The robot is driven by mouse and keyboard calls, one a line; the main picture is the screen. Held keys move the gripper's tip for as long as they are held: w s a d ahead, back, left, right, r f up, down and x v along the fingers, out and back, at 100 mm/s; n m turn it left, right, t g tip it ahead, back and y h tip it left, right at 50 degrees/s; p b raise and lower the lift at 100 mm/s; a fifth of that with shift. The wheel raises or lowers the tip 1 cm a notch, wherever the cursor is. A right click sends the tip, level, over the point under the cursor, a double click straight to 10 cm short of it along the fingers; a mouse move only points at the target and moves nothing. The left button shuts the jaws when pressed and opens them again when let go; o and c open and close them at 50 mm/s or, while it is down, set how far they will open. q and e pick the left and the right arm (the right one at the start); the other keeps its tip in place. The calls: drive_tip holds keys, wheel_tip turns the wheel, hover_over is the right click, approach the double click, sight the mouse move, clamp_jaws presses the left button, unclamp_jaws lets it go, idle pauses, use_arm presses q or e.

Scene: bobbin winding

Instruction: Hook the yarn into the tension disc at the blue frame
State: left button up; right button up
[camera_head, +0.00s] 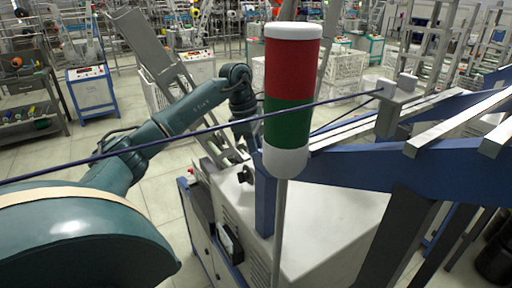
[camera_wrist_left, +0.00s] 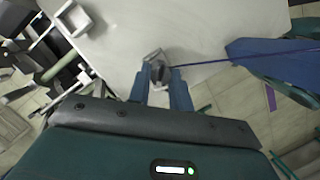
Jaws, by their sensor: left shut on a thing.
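The dark blue-purple yarn (camera_head: 200,134) runs from the left edge up to a light tension-disc fitting (camera_head: 400,92) on the blue frame (camera_head: 400,166). A second strand slants down-left from that fitting behind the signal lamp. In the left wrist view my left gripper (camera_wrist_left: 160,76) is shut on a small dark piece, with the yarn (camera_wrist_left: 215,61) leading from it to the right, past the blue beam (camera_wrist_left: 265,47). In the head view the lamp partly hides this gripper. My right gripper is not in view.
The red and green signal lamp (camera_head: 292,85) stands on a pole in front. A white machine housing (camera_head: 325,220) lies below the frame. A dark shelf rack (camera_head: 28,95) and a blue-white cabinet (camera_head: 92,90) stand at left. Tiled floor is clear between them.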

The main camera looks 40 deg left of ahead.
use_arm(q)
drive_tip(key=shift+b+x, duration=0.45)
drive_tip(key=shift+x, duration=0.4)
drive_tip(key=shift+s+a, duration=0.1)
drive_tip(key=shift+a, duration=0.1)
drive_tip(key=shift+r, duration=0.1)
drive_tip(key=shift+a, duration=0.2)
drive_tip(key=shift+w+a+r+p, duration=0.1)
drive_tip(key=shift+w+a+p, duration=0.2)
drive_tip(key=shift+a, duration=0.45)
drive_tip(key=shift+w+a+p, duration=0.15)
drive_tip(key=shift+a+p, duration=0.2)
drive_tip(key=shift+a, duration=0.35)
drive_tip(key=shift+w+a+r+p, duration=0.1)
drive_tip(key=shift+w+a+p, duration=0.2)
drive_tip(key=shift+a, duration=0.45)
drive_tip(key=shift+f, duration=0.1)
drive_tip(key=shift+w+p+v, duration=0.15)
drive_tip(key=shift+w+v, duration=0.05)
drive_tip(key=shift+v, duration=1)
drive_tip(key=shift+w+p+v, duration=0.15)
drive_tip(key=shift+w+v, duration=0.05)
drive_tip(key=shift+v, duration=1)
